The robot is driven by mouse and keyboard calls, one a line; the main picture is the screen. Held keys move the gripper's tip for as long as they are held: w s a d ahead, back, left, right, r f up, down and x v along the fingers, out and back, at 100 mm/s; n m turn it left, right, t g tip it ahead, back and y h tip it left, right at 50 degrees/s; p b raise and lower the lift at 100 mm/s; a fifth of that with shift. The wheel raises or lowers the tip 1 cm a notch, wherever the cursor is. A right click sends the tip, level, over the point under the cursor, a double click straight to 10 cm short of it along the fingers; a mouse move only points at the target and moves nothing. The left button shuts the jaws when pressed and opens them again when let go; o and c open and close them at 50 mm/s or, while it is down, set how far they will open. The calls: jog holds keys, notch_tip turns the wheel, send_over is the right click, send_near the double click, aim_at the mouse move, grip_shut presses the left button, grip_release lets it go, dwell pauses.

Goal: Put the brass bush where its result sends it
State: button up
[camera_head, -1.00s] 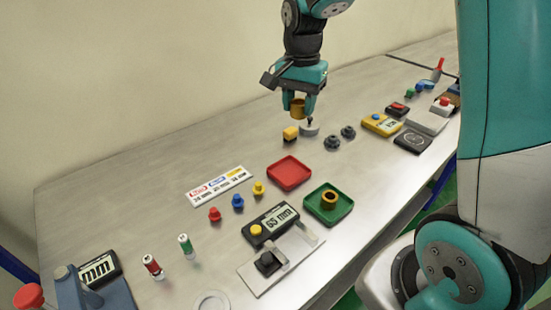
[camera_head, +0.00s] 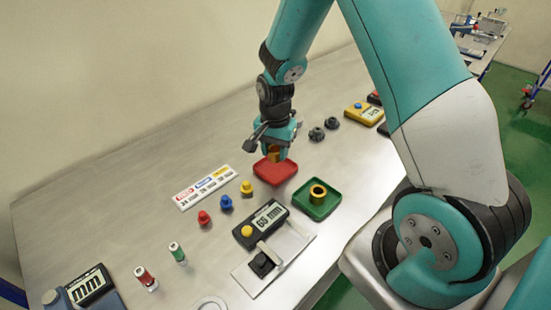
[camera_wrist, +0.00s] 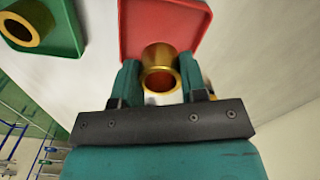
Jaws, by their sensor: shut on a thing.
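My gripper (camera_head: 275,157) is shut on a brass bush (camera_head: 274,154), with one finger on each side of it. In the wrist view the held bush (camera_wrist: 159,70) shows its open bore between the fingers. It is over the near edge of the red tray (camera_head: 284,175), which also fills the top of the wrist view (camera_wrist: 140,22). I cannot tell whether the bush touches the tray. Another brass bush (camera_head: 318,192) sits in the green tray (camera_head: 331,209). The gauge (camera_head: 263,223) has a lit reading in mm whose digits are hard to make out.
A label strip (camera_head: 203,187) lies to the left, with red (camera_head: 204,217), blue (camera_head: 226,202) and yellow (camera_head: 247,187) pegs before it. Red (camera_head: 145,278) and green (camera_head: 177,253) capped cylinders stand nearer. Two dark knobbed parts (camera_head: 317,134) stand behind the trays.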

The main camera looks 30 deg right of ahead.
aim_at(276, 170)
jog(key=shift+f+p, duration=0.3)
jog(key=shift+f, duration=1.75)
jog(key=shift+f, duration=0.1)
jog(key=o, duration=0.7)
jog(key=shift+o, duration=0.2)
jog(key=shift+n, duration=0.5)
jog(key=r, duration=0.4)
jog(key=a+r+b, duration=0.1)
jog(key=r, duration=0.4)
jog(key=r+b, duration=0.1)
jog(key=r, duration=0.3)
jog(key=shift+s+a+r, duration=0.2)
jog(key=shift+s+r, duration=0.1)
jog(key=shift+s, duration=0.05)
jog(key=s+a+r+n+y, duration=0.2)
jog(key=s+a+r+n, duration=0.3)
jog(key=s+a+n, duration=0.3)
jog(key=s+a+r+n+y, duration=0.2)
jog(key=s+a+r+n, duration=0.4)
jog(key=s, duration=0.8)
jog(key=a+n, duration=0.1)
jog(key=n, duration=0.2)
jog(key=shift+a+r, duration=0.15)
jog(key=shift+a, duration=0.25)
